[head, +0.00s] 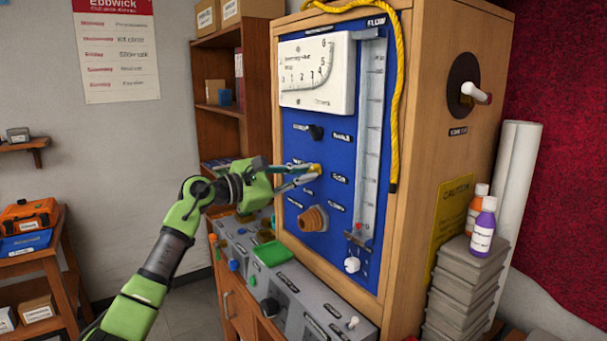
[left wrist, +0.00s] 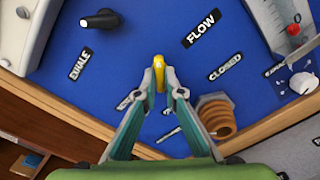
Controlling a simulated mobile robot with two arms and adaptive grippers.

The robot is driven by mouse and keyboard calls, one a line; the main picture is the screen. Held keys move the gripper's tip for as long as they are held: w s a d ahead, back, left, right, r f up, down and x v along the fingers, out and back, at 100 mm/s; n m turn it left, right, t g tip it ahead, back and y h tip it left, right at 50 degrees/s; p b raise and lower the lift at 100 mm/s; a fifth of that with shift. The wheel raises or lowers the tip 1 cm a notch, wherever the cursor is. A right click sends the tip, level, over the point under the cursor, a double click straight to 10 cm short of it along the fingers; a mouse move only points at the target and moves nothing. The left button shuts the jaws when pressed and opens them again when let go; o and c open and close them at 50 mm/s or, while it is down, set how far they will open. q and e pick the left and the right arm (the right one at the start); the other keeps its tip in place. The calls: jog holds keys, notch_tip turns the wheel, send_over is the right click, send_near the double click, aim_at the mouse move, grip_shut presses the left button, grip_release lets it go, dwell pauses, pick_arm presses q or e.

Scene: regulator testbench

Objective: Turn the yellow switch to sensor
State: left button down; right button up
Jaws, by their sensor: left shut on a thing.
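The yellow switch (head: 315,170) sits on the blue panel (head: 345,205) of the wooden cabinet, below a black knob (head: 316,132). My left gripper (head: 312,174) reaches it from the left. In the left wrist view the yellow switch (left wrist: 159,73) is a slim lever between the fingertips of my left gripper (left wrist: 160,82), which is shut on it. Small labels surround the switch; those beside my fingers are partly hidden and too blurred to read. A label reading CLOSED (left wrist: 225,67) lies to the right of it. My right gripper is not in view.
A brown ribbed port (head: 313,219) sticks out below the switch, close to my left gripper. A flow tube (head: 371,130) with a white knob (head: 351,265) stands to the right. A grey console (head: 285,290) lies below the panel.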

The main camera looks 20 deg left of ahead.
pick_arm(q)
jog(key=n+p, duration=0.2)
jog(key=n, duration=0.2)
jog(key=n+p, duration=0.3)
jog(key=n, duration=0.1)
jog(key=n+p, duration=0.2)
jog(key=n, duration=0.2)
jog(key=shift+r+n, duration=0.25)
jog(key=shift+n, duration=0.15)
jog(key=shift+s+f+n+p, duration=0.1)
jog(key=shift+n+p, duration=2.1)
jog(key=shift+n, duration=0.2)
jog(key=c, duration=2.1)
grip_release()
jog(key=shift+c, duration=0.2)
jog(key=shift+f, duration=0.1)
